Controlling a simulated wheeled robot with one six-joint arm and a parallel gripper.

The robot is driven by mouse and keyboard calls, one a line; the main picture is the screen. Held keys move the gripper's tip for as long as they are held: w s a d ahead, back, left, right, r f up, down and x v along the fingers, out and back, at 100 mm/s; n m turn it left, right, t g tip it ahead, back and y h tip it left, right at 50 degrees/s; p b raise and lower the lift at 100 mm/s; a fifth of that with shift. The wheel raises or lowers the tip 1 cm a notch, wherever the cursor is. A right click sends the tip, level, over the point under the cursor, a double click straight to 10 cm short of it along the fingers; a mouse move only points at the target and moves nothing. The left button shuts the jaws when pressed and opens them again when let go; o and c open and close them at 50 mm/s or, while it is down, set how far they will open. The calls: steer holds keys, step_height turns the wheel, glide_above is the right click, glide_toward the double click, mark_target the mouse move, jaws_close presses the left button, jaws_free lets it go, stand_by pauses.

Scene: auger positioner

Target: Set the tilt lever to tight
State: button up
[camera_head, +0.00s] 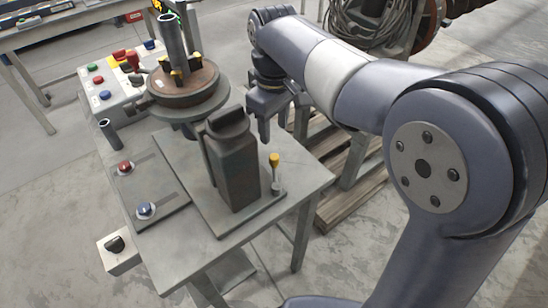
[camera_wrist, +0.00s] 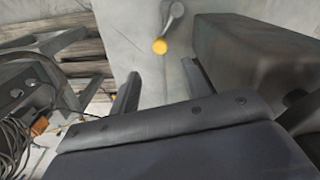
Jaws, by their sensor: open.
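A small lever with a yellow knob (camera_head: 274,160) stands at the right edge of the table's base plate, beside the dark housing; I take it for the tilt lever. No label is readable on it, so I cannot tell its setting. My gripper (camera_head: 282,126) is open and empty, above and behind the lever, pointing down. In the wrist view, the yellow knob (camera_wrist: 160,46) shows beyond the gap between my fingertips (camera_wrist: 162,76), apart from both. The grey lever stem (camera_wrist: 173,19) runs up from the knob there.
The tall dark housing (camera_head: 233,160) stands close left of the lever; its side (camera_wrist: 255,60) is near my right finger in the wrist view. A round turntable (camera_head: 188,88) with an upright tube is behind. A button panel (camera_head: 115,80) and wooden pallet (camera_head: 350,180) flank the table.

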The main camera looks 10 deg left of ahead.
mark_target(274, 156)
step_height(274, 156, down, 10)
steer(key=shift+b, duration=0.65)
steer(key=shift+c, duration=0.5)
jaws_close()
